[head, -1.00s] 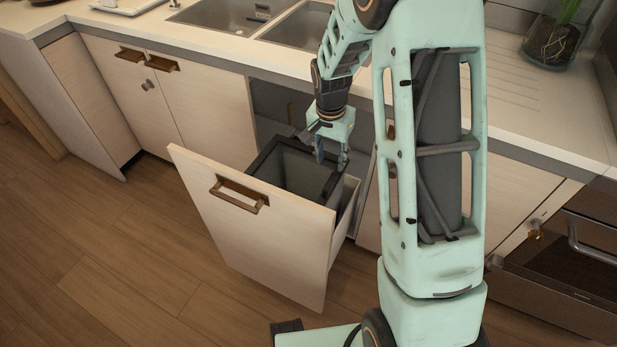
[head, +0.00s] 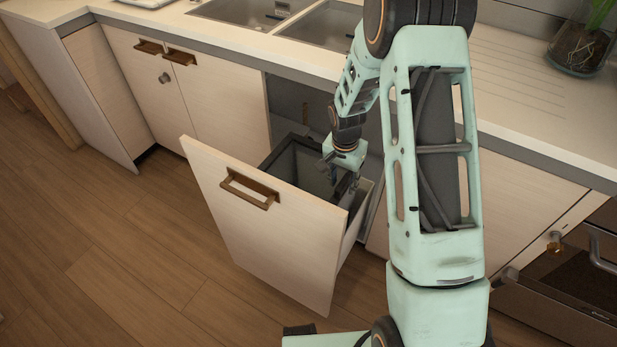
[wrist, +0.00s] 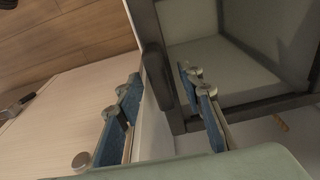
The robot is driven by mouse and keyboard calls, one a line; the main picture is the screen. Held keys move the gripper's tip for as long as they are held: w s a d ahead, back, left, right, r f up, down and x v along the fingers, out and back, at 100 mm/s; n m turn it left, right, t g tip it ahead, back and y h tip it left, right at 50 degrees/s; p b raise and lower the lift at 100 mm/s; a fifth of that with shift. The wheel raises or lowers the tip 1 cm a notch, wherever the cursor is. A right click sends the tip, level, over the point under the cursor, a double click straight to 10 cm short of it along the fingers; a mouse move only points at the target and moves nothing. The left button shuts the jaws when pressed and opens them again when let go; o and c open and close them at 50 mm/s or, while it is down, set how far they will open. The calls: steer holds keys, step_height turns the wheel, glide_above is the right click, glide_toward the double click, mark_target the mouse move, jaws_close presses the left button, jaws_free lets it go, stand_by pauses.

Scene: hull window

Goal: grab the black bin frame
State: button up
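The black bin frame (head: 276,152) is the dark rim around a grey bin inside the pulled-out drawer. In the wrist view its dark bars (wrist: 250,106) meet at a corner close to my fingers. My gripper (head: 345,182) is low at the right side of the bin in the head view, its fingers pointing down. In the wrist view my gripper (wrist: 160,90) is open, with blue-padded fingers apart. Part of the dark rim and a pale drawer edge show between them. The right finger overlaps the frame in the picture; I cannot tell whether it touches.
The drawer front (head: 255,225) with its brown handle (head: 250,188) stands out from the cabinets. The counter (head: 540,125) with the sinks (head: 325,25) runs behind my arm. A glass vase (head: 582,48) stands at the back right. The wooden floor (head: 110,235) at left is clear.

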steer(key=shift+f, duration=0.35)
jaws_close()
steer(key=shift+r, duration=0.1)
steer(key=shift+r, duration=0.1)
